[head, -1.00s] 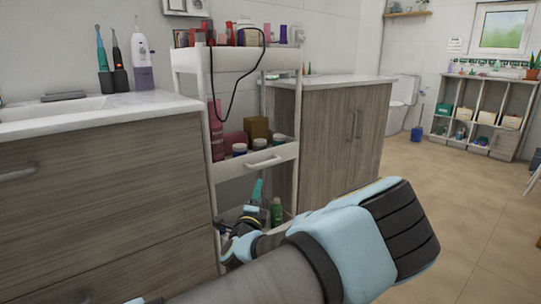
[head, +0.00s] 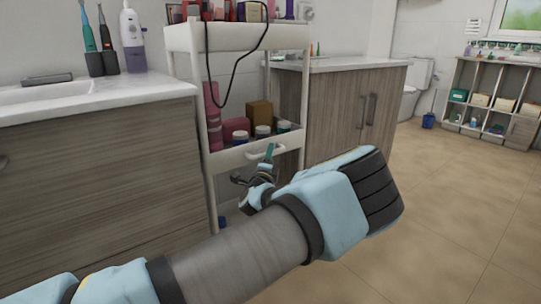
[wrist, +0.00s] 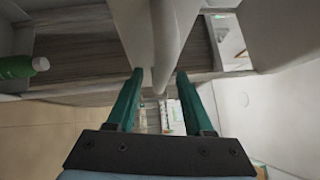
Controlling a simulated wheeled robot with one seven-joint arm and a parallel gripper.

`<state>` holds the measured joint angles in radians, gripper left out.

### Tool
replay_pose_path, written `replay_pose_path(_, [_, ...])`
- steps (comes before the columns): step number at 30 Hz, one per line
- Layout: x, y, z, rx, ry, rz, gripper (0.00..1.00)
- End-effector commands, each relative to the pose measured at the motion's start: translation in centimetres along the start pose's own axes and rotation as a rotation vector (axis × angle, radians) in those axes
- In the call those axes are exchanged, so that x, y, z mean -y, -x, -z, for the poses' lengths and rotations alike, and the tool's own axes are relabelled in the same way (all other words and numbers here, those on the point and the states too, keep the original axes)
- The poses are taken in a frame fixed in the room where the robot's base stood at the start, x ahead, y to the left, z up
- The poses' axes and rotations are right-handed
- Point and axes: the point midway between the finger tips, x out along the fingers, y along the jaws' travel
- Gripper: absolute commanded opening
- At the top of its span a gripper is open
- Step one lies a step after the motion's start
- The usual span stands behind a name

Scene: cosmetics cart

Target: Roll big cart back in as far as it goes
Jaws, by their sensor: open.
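The big cart (head: 240,37) is a tall white shelf cart standing in the gap between two wood-grain cabinets. Its front sticks out into the room. Its pale bar handle (head: 286,148) is on the front of the middle shelf. My gripper (head: 268,154) is at this handle, with its teal fingers open. In the wrist view, the open fingers (wrist: 160,76) are apart on either side of the lower end of the pale handle bar (wrist: 174,35). I cannot tell whether either finger touches it. My forearm hides the cart's lower front.
The left cabinet (head: 100,160) and right cabinet (head: 335,115) flank the cart. Bottles and boxes stand on its shelves, and a black cord (head: 209,75) hangs down its front. A green bottle (wrist: 20,67) shows in the wrist view. The tiled floor (head: 440,220) at right is clear.

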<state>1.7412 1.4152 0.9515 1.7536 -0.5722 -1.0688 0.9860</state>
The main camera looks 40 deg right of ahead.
Motion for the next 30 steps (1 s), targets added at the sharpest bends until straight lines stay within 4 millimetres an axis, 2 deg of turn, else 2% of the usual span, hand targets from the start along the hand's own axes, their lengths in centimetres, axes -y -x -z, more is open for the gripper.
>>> replay_pose_path(4, [0.01,-1.06,0.0,0.0,0.0,0.0,0.52])
replay_pose_path(13, [0.04,-1.27,0.0,0.0,0.0,0.0,0.52])
replay_pose_path(27, [0.03,-1.24,0.01,0.0,0.0,0.0,0.0])
replay_pose_path(30, [0.02,-1.24,0.01,0.0,0.0,-0.001,0.0])
